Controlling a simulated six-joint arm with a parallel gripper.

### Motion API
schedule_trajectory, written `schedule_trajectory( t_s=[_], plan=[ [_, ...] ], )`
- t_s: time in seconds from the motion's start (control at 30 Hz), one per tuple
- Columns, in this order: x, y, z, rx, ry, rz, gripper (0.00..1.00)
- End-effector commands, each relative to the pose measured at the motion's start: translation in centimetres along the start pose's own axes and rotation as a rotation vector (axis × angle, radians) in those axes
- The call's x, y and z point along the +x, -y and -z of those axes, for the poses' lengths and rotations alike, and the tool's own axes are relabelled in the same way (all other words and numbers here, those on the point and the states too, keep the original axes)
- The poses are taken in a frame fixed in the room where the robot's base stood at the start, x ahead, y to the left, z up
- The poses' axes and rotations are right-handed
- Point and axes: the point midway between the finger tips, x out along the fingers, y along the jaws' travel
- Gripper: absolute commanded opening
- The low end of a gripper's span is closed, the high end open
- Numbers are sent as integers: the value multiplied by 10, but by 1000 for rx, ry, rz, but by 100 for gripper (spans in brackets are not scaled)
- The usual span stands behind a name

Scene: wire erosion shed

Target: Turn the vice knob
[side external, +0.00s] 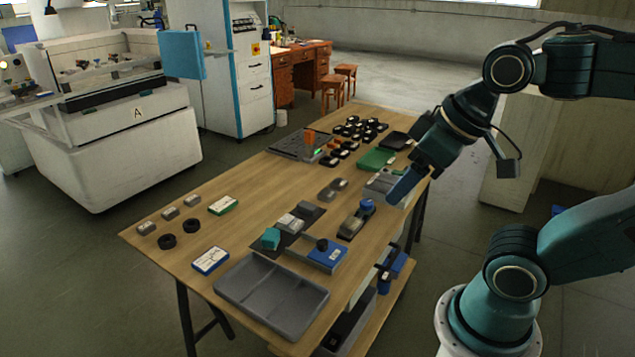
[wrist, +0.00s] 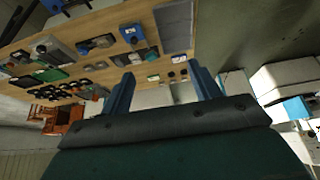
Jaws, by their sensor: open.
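A low grey-and-blue device that looks like the vice (side external: 326,257) sits near the middle front of the wooden table, with a dark round knob (side external: 322,244) on its blue end. A blue knob (side external: 367,205) stands on a dark block behind it; I cannot tell for sure which knob is the vice's. My gripper (side external: 397,196) hangs over the table's right edge, apart from both knobs. In the wrist view its two blue fingers (wrist: 162,88) are spread with nothing held between them. The vice also appears there, small, near the top (wrist: 132,33).
A grey tray (side external: 271,293) lies at the table's near end. Several black round pieces (side external: 361,128), a green box (side external: 376,158) and a dark grey plate (side external: 299,144) are at the far end. The left table edge has small blocks and rings.

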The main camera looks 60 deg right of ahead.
Motion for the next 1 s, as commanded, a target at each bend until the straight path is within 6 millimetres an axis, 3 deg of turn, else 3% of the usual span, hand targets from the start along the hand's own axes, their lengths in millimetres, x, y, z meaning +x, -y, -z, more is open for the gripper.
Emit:
schedule_trajectory(
  t_s=[0.23,0.47,1.0],
  plan=[
    [1,-5,13,72,18,-13,61],
    [8,-22,46,272,62,-49,61],
    [60,-101,128,887,164,-177,61]
  ],
)
